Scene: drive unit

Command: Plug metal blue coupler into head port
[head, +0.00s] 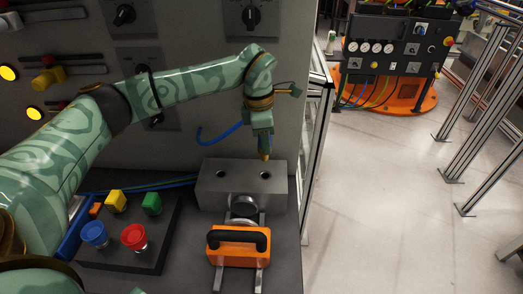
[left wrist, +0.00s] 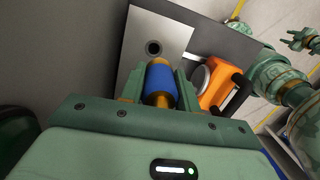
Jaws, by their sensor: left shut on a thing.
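My left gripper (head: 263,133) is shut on the metal blue coupler and points down above the grey head block (head: 208,192). The coupler's brass tip (head: 265,154) hangs over the block near its right port (head: 265,174), apparently just above the surface. The left port (head: 220,174) is empty. In the left wrist view the blue coupler body (left wrist: 160,84) sits between the two fingers, with brass at its ends. A round port (left wrist: 153,47) shows beyond it in the block. My right arm shows at the right of the left wrist view; its small gripper (left wrist: 303,40) is unclear.
An orange carriage with a black handle (head: 238,245) and a round metal disc (head: 243,206) stand in front of the block. A dark board with colored buttons (head: 133,237) lies left. A blue hose (head: 220,135) curves behind. The floor at right is open.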

